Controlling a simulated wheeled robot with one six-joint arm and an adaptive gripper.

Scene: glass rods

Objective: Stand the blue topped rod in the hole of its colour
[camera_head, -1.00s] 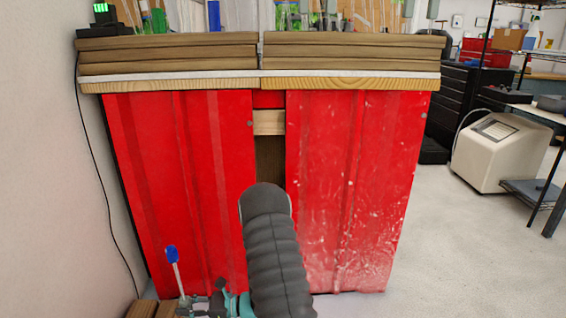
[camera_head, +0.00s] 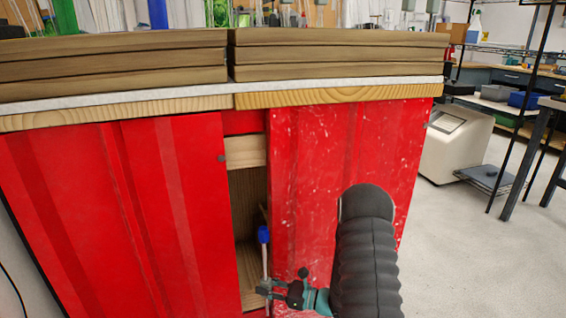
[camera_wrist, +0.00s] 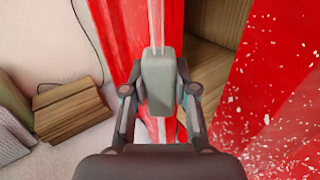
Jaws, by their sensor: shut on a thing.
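The blue topped rod (camera_head: 265,262) is a thin clear rod with a blue cap, standing nearly upright in the head view in front of the red cabinet. My gripper (camera_head: 268,288) is shut on its lower part. In the wrist view, my gripper (camera_wrist: 158,75) is closed around the rod, and the clear shaft (camera_wrist: 156,22) runs up out of the picture; its blue cap is not in that view. The rod's lower end is hidden. No hole of any colour can be made out.
A red cabinet (camera_head: 160,210) with a wooden top (camera_head: 120,70) fills the front, with an open gap between its panels. Glassware stands on top, cut off by the picture edge. Wooden blocks (camera_wrist: 72,108) lie on the floor. Free floor (camera_head: 455,240) lies at right.

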